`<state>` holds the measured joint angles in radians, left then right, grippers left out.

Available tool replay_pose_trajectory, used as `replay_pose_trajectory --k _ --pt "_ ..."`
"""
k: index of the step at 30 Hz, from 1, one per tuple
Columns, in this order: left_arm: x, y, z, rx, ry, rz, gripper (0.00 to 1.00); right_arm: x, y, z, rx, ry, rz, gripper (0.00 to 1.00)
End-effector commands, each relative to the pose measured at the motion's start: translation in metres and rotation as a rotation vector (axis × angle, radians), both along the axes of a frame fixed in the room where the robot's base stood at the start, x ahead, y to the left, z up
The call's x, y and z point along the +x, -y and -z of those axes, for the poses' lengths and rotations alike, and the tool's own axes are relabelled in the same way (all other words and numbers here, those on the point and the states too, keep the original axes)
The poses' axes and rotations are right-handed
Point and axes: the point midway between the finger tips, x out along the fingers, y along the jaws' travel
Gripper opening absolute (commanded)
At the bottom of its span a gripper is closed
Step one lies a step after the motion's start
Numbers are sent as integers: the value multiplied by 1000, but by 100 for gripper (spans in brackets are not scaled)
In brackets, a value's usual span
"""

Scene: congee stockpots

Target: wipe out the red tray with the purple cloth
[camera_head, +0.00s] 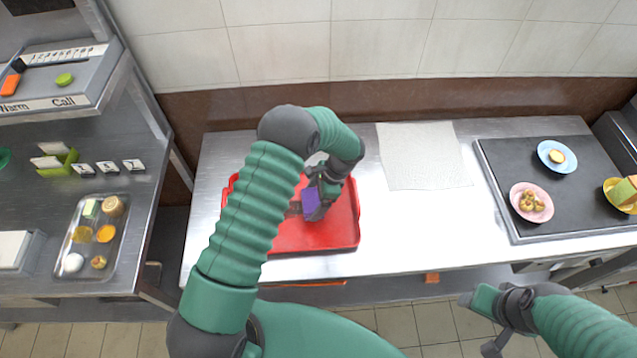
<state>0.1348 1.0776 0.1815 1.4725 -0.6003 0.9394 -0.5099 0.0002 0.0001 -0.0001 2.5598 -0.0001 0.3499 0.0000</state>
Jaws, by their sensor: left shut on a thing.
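The red tray (338,228) lies on the metal counter, partly hidden behind my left arm. My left gripper (318,192) is over the tray, pointing down, and is shut on the purple cloth (311,204). The cloth is low over the tray floor; I cannot tell whether it touches. A small dark patch (292,209) shows on the tray just left of the cloth. My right gripper (482,318) is at the lower right, in front of the counter and away from the tray; its fingers do not show clearly.
A white cloth or mat (420,157) lies right of the tray. A dark griddle-like surface (490,165) farther right holds a blue plate (557,156), a pink plate (531,201) and a yellow bowl (612,190). A left shelf holds a metal tray (73,262) of food. Bare counter (420,225) lies between.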

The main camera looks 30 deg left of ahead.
Motion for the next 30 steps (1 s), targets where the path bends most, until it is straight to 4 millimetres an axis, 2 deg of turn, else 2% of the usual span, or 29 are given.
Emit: replay_pose_trajectory --k 1,18,30 --pt "1 0 -12 1 3 0 54 0 0 -9 0 0 0 58" --pt "-2 10 -63 4 2 -4 54 0 0 -48 0 0 0 58" --pt "-2 10 -67 3 3 -5 54 0 0 -50 0 0 0 58"
